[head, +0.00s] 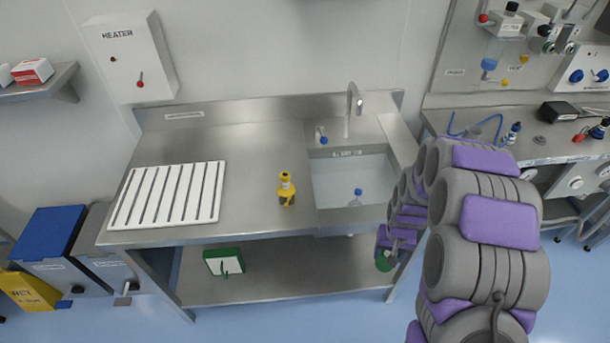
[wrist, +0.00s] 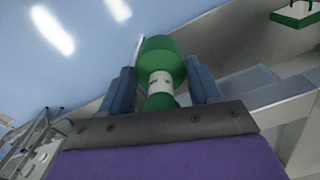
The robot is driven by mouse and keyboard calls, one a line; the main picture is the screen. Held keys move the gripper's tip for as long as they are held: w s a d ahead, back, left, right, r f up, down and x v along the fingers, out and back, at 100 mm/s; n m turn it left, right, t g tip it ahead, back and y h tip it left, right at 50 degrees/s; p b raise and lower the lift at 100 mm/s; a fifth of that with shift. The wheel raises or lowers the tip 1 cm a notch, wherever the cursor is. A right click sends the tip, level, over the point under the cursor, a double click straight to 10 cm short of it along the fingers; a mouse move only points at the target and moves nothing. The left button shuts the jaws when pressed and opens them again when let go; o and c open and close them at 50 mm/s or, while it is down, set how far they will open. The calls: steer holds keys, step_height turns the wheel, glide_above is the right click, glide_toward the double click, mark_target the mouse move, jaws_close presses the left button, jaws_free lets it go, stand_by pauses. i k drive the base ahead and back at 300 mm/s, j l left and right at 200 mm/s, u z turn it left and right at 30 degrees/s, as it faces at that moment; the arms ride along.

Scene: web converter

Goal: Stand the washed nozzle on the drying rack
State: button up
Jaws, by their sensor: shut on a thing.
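The drying rack (head: 193,193) is a white slatted board lying flat on the left of the steel counter, with nothing standing on it. My gripper (wrist: 161,85) is shut on a green piece (wrist: 162,58) with a white labelled band; I cannot tell whether it is the washed nozzle. In the head view the green piece (head: 384,263) is partly hidden by my gripper, low at the counter's right front end. A yellow piece (head: 286,190) stands on the counter left of the sink. A small blue-topped piece (head: 357,192) is in the sink basin (head: 330,178).
A tap (head: 353,100) rises behind the sink. Bins (head: 55,235) and a yellow wet-floor sign (head: 30,290) stand at left. A second bench (head: 560,145) is at right. The counter between rack and yellow piece is clear.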

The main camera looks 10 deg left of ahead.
mark_target(170, 192)
steer(key=k+j, duration=0.1)
steer(key=j, duration=0.35)
steer(key=k+j, duration=0.1)
steer(key=j, duration=0.35)
steer(key=k+j, duration=0.1)
steer(key=j, duration=0.35)
steer(key=k+j, duration=0.1)
steer(key=j, duration=0.35)
